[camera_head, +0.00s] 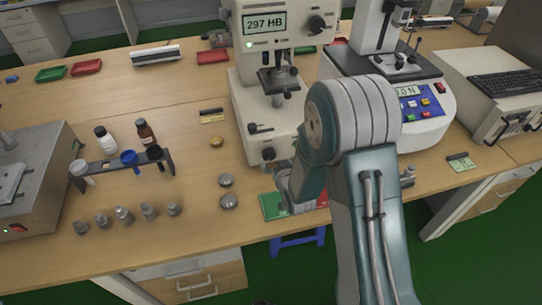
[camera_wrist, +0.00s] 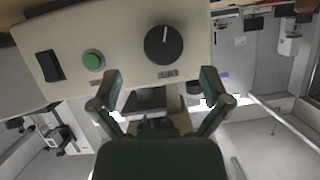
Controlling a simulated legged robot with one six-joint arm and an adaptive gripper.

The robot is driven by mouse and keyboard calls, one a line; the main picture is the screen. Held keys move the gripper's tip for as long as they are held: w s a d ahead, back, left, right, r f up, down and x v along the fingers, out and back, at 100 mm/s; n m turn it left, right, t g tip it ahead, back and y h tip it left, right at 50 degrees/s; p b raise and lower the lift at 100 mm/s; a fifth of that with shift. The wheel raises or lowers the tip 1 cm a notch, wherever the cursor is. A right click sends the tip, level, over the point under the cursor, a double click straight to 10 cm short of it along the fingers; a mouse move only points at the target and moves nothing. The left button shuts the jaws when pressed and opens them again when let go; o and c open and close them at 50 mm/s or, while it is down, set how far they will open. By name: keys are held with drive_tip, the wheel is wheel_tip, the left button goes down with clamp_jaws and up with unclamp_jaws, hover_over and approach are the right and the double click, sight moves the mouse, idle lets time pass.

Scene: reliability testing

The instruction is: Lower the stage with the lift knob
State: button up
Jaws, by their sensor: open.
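The hardness tester (camera_head: 247,100) stands on the bench with a display reading 297 HB. Its dark stage (camera_head: 279,82) sits below the head. A black knob (camera_head: 268,154) is low on its front, and another black knob (camera_head: 317,24) is on its upper right. In the wrist view, a round black knob (camera_wrist: 163,45) with a white pointer line is on a cream panel, beside a green button (camera_wrist: 93,61) and a black switch (camera_wrist: 50,66). I cannot tell which head-view knob this is. My gripper (camera_wrist: 163,92) is open and empty, its fingers apart from the knob.
A second tester (camera_head: 405,108) stands close on the right. Small metal pieces (camera_head: 124,214) and a rack with bottles (camera_head: 122,165) are on the left. Two round metal pieces (camera_head: 228,201) lie near the bench front.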

sight(270, 157)
drive_tip(key=x, duration=0.4)
drive_tip(key=shift+w+a+f, duration=0.15)
drive_tip(key=shift+w+a, duration=0.05)
drive_tip(key=shift+a, duration=0.25)
drive_tip(key=shift+w+f, duration=0.2)
drive_tip(key=shift+w, duration=0.35)
drive_tip(key=c, duration=1.2)
